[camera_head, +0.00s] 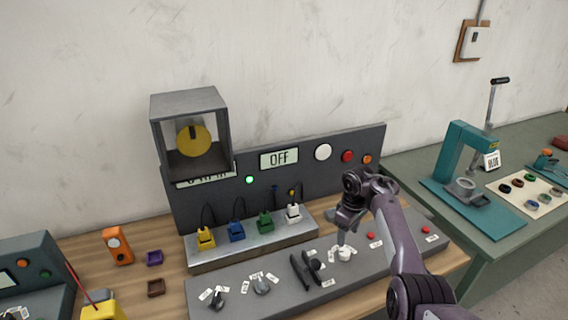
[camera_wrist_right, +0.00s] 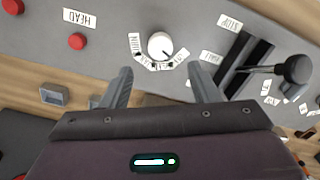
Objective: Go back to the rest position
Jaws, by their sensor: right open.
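My right gripper (camera_head: 343,236) is over the grey control console (camera_head: 245,302), its arm coming in from the lower right. In the wrist view its two fingers (camera_wrist_right: 160,72) are apart with nothing between them. A white round knob (camera_wrist_right: 160,45) with small labels around it lies just beyond the fingertips. The knob also shows in the head view (camera_head: 345,254), right below the gripper; I cannot tell whether they touch. My left gripper is in neither view.
A black lever (camera_head: 314,265) stands beside the knob. Behind is a panel with an "OFF" display (camera_head: 279,158) and a metal housing (camera_head: 160,135) around a yellow disc. Yellow, blue, green and white plugs (camera_head: 293,212) line a ledge. A teal press (camera_head: 462,150) stands on the right table.

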